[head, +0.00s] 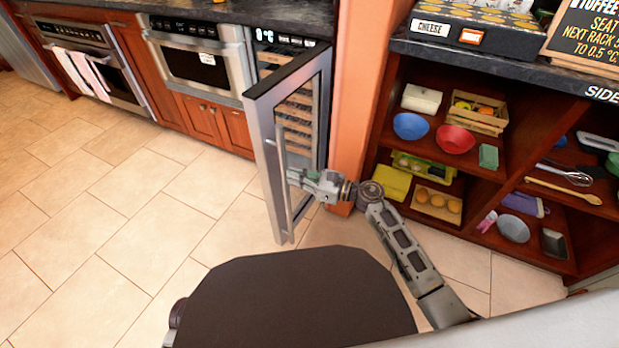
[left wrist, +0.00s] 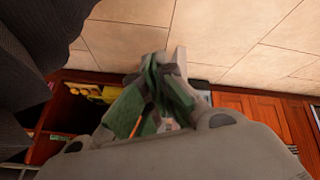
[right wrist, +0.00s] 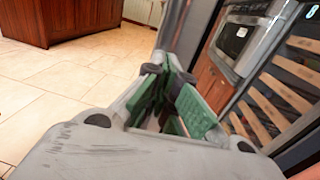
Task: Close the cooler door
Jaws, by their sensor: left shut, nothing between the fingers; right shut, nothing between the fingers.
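The cooler door (head: 262,160) stands open, swung out from the cooler, with a metal frame, dark top edge and glass panel. Wooden racks (head: 298,125) show through the glass. Its vertical handle bar (head: 281,165) is near the free edge. My right gripper (head: 294,176) is shut and empty, at the door's handle side; I cannot tell whether it touches. In the right wrist view, its fingers (right wrist: 168,80) point at a grey vertical bar, with the racks at right. My left gripper (left wrist: 160,65) is shut and empty over the floor, outside the head view.
An orange pillar (head: 360,90) stands right of the cooler. Open shelves (head: 480,165) with bowls and boxes are farther right. A microwave drawer (head: 200,65) and an oven (head: 95,65) line the left wall. The tiled floor (head: 130,200) is clear at left.

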